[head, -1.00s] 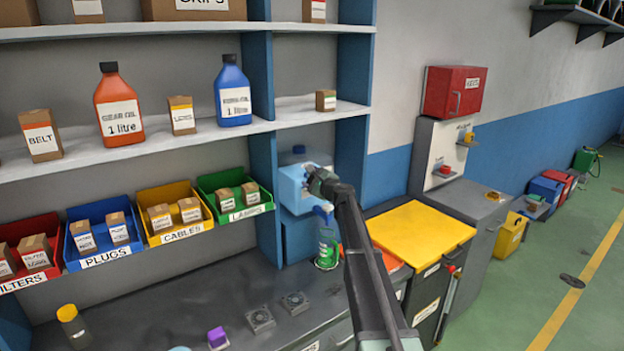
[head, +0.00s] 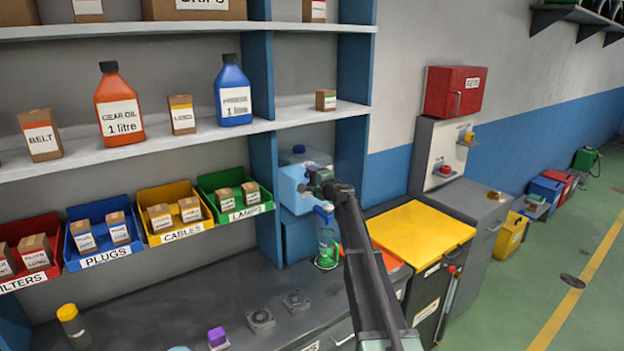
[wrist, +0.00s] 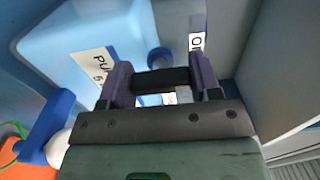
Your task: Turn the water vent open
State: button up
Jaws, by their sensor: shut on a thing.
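The light blue water container (head: 291,186) stands in the niche at the right end of the shelving, with a dark blue cap on top. It fills the upper left of the wrist view (wrist: 70,35) and carries a partly hidden white label. My gripper (head: 318,178) is at its right side. In the wrist view, my gripper (wrist: 160,80) has its purple fingers either side of a dark bar, which I take to be the water vent (wrist: 162,79); the fingers are shut on it. A short blue cylinder (wrist: 158,58) shows just beyond. How far the vent is turned is unclear.
A green spray bottle with a blue head (head: 326,240) stands below my gripper; its blue head is close at left in the wrist view (wrist: 45,130). The blue shelf upright (head: 351,150) is close on the right. A yellow-lidded bin (head: 420,234) stands further right.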

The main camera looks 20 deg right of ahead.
jog(key=shift+s, duration=0.1)
dwell(0.3)
jog(key=o, duration=0.9)
jog(key=v, duration=1)
jog(key=shift+s, duration=0.35)
